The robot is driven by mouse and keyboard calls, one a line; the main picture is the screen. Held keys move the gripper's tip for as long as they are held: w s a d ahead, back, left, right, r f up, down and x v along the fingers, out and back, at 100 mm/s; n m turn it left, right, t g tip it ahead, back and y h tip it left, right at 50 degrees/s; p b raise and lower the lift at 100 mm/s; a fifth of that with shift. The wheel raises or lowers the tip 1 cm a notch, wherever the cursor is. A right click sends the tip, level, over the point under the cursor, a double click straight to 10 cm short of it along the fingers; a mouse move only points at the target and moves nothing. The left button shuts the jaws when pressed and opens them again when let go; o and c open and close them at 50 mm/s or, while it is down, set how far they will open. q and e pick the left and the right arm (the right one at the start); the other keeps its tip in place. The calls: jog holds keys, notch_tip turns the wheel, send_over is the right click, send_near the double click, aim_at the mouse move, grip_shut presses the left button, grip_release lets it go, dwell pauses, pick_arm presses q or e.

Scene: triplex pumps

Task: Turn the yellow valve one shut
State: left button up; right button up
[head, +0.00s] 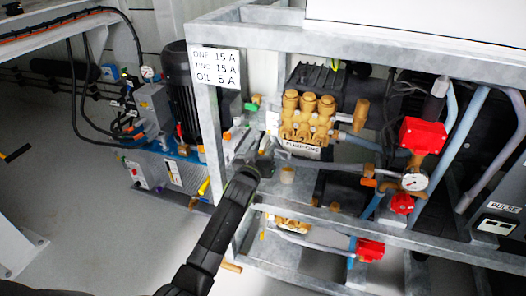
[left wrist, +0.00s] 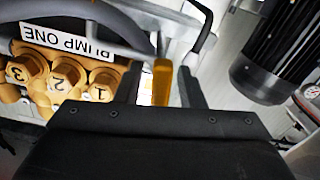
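My left gripper (head: 262,158) reaches into the frame just left of the brass pump labelled PUMP ONE (head: 308,118). In the left wrist view its two dark fingers (left wrist: 162,88) are apart, with a yellow-orange handle (left wrist: 161,82) between them. Light gaps show on both sides of the handle, so the fingers do not look closed on it. The handle's tip and its valve body are partly hidden by the gripper. In the head view the gripper hides most of this spot. My right gripper is not in view.
Grey frame bars (head: 213,120) stand close to my left arm. A curved grey hose (left wrist: 125,22) passes near the fingers. A black motor (left wrist: 268,60) is at the right of the wrist view. Red boxes (head: 423,135) and a gauge (head: 414,181) lie to the right. Open floor (head: 90,235) is at left.

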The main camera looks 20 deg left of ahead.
pick_arm(q)
grip_shut()
jog(key=shift+d+m+p, duration=0.1)
jog(key=shift+m+p, duration=0.6)
jog(key=shift+m, duration=0.6)
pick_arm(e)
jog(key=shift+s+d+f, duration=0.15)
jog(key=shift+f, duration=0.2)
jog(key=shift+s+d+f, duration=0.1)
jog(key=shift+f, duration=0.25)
pick_arm(q)
grip_release()
